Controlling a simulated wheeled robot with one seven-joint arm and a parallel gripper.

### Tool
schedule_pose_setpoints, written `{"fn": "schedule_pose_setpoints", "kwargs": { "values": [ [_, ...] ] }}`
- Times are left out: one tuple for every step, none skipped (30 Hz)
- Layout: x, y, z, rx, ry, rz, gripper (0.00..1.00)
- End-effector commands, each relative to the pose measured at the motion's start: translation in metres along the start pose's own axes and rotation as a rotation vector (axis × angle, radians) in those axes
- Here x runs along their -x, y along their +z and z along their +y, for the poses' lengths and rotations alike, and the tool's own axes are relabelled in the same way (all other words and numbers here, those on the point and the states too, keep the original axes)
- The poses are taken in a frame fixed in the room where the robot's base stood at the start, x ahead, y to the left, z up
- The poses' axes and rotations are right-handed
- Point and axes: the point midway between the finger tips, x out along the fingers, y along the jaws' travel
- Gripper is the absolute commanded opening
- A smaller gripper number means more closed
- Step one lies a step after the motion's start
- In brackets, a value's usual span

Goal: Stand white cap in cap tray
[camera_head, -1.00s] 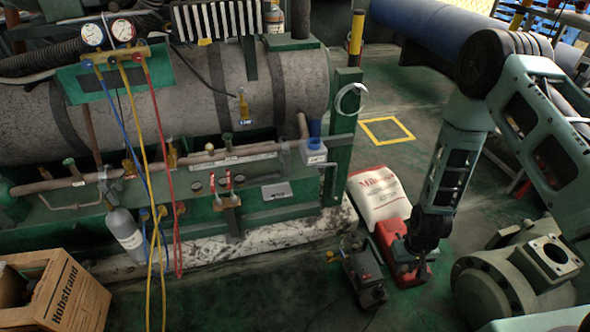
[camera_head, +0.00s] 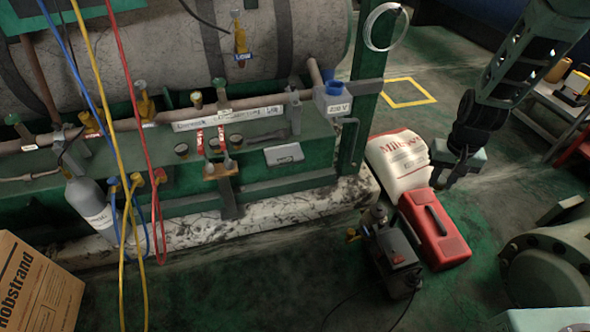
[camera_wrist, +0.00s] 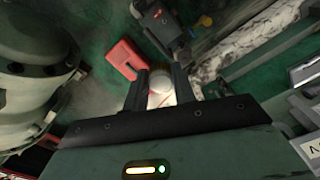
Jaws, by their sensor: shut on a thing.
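The white cap (camera_wrist: 159,84) shows as a small round pale thing between my fingertips in the wrist view. My gripper (camera_wrist: 159,90) is shut on it. In the head view my gripper (camera_head: 450,178) hangs in the air over the floor, in front of the white sack and near the red case; the cap cannot be made out there. A small flat grey tray (camera_head: 284,154) lies on the green skid ledge, left of my gripper; I cannot tell for sure that it is the cap tray.
A red case (camera_head: 435,232) and a dark pump (camera_head: 390,258) stand on the floor below my gripper. A white sack (camera_head: 398,160) leans by the skid's end post. Hoses hang at the left. A flanged green machine (camera_head: 555,262) stands at the right.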

Motion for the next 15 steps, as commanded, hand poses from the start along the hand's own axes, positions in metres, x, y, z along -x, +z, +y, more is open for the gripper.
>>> {"fn": "schedule_pose_setpoints", "kwargs": {
  "values": [
    [-0.0144,-0.0042,-0.0032,-0.011,-0.001,0.007,0.04],
    [-0.0137,-0.0055,-0.0037,-0.020,-0.001,0.007,0.04],
    [-0.0129,-0.0066,-0.0050,-0.029,-0.001,0.006,0.04],
    [-0.0119,-0.0072,-0.0058,-0.035,-0.001,0.005,0.04],
    [-0.0115,-0.0081,-0.0062,-0.042,-0.001,0.005,0.04],
    [-0.0099,-0.0083,-0.0071,-0.049,0.000,0.003,0.04],
    [-0.0096,-0.0090,-0.0080,-0.053,-0.001,0.005,0.04],
    [-0.0087,-0.0092,-0.0082,-0.058,-0.001,0.003,0.04],
    [-0.0082,-0.0096,-0.0085,-0.064,0.000,0.003,0.04],
    [-0.0080,-0.0101,-0.0093,-0.068,-0.001,0.004,0.04],
    [-0.0073,-0.0101,-0.0101,-0.072,-0.001,0.003,0.04],
    [-0.0071,-0.0102,-0.0106,-0.076,0.000,0.003,0.04],
    [-0.0071,-0.0105,-0.0108,-0.080,0.000,0.003,0.04],
    [-0.0069,-0.0106,-0.0111,-0.083,0.000,0.003,0.04],
    [-0.0062,-0.0105,-0.0118,-0.087,0.000,0.003,0.04]
  ]
}}
